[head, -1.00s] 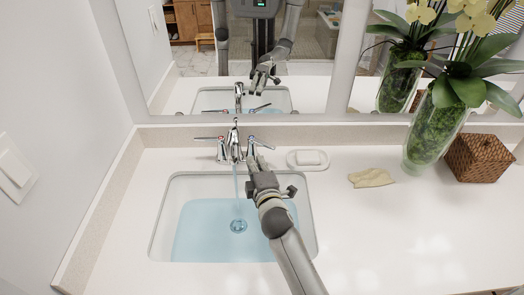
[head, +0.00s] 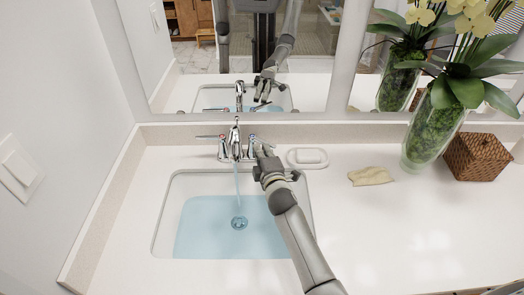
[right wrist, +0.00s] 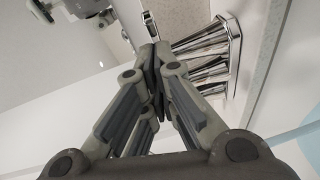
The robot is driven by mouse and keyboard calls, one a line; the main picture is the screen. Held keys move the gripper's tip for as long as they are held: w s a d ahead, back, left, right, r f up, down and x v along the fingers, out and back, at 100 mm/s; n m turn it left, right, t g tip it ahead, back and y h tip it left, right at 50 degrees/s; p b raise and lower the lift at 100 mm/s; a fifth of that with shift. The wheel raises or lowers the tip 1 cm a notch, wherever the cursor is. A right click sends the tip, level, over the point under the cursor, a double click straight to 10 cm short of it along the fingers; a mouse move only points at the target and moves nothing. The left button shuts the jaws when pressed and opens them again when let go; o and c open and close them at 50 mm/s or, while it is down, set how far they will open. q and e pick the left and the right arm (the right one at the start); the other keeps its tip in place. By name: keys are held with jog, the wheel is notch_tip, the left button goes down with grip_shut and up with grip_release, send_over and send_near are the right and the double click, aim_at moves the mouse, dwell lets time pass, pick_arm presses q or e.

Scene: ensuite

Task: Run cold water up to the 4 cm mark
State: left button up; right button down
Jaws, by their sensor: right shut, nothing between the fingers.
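The white sink (head: 163,203) holds blue-tinted water (head: 200,225); no 4 cm mark can be made out. A thin stream runs from the chrome faucet (head: 235,140) into it, above the round drain (head: 239,223). The left tap handle (head: 209,137) points left. The right tap handle (head: 251,143) is partly hidden by my right gripper (head: 262,150), which is shut and empty close beside it; touching or not cannot be told. In the right wrist view, the closed fingertips (right wrist: 155,52) are next to chrome faucet parts (right wrist: 208,50). My left gripper does not show directly.
A soap dish (head: 307,164) lies right of the faucet. Further right are a folded cloth (head: 370,176), a glass vase (head: 433,130) with orchids and a woven box (head: 476,157). The mirror (head: 300,95) stands behind. The right front counter (head: 420,235) is clear.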

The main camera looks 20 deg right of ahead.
aim_at(274, 145)
jog(key=shift+d, duration=0.5)
jog(key=shift+w+d, duration=0.25)
jog(key=shift+d, duration=0.3)
jog(key=shift+w+d, duration=0.35)
jog(key=shift+d, duration=0.25)
jog(key=shift+w+d, duration=0.35)
jog(key=shift+d, duration=0.25)
